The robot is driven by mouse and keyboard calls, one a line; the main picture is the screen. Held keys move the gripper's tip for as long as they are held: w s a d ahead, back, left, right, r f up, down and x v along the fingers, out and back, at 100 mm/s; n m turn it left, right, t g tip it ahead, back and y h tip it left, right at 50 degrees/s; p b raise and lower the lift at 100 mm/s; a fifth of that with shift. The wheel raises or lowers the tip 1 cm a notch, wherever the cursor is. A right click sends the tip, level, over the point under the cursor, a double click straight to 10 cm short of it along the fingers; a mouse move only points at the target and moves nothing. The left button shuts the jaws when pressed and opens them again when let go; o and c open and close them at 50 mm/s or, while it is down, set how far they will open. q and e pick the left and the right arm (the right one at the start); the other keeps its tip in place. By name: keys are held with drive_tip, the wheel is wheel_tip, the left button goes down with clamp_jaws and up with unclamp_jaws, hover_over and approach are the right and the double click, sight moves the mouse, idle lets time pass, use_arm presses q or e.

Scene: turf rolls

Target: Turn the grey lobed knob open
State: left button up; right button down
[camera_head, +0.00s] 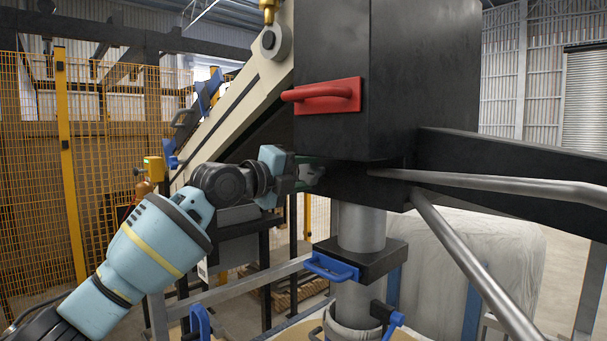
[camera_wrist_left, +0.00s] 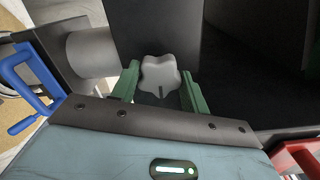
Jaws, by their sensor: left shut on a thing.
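The grey lobed knob (camera_wrist_left: 161,74) sits on a dark face of the machine, in the middle of the left wrist view. It has rounded lobes and a dark mark on its lower part. My left gripper (camera_wrist_left: 160,88) has one green finger on each side of the knob and is shut on it. In the head view my left gripper (camera_head: 308,172) reaches in from the left to the dark block under the black housing. The fingers and the block largely hide the knob there. My right gripper is not in view.
A red handle (camera_head: 325,96) is fixed to the black housing (camera_head: 420,70) above the gripper. A grey vertical pipe (camera_head: 361,229) and a blue handle (camera_head: 331,267) stand below. Metal bars (camera_head: 500,187) run at the right. A yellow mesh fence (camera_head: 110,160) stands at the left.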

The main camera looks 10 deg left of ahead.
use_arm(q)
drive_tip(key=o, duration=1)
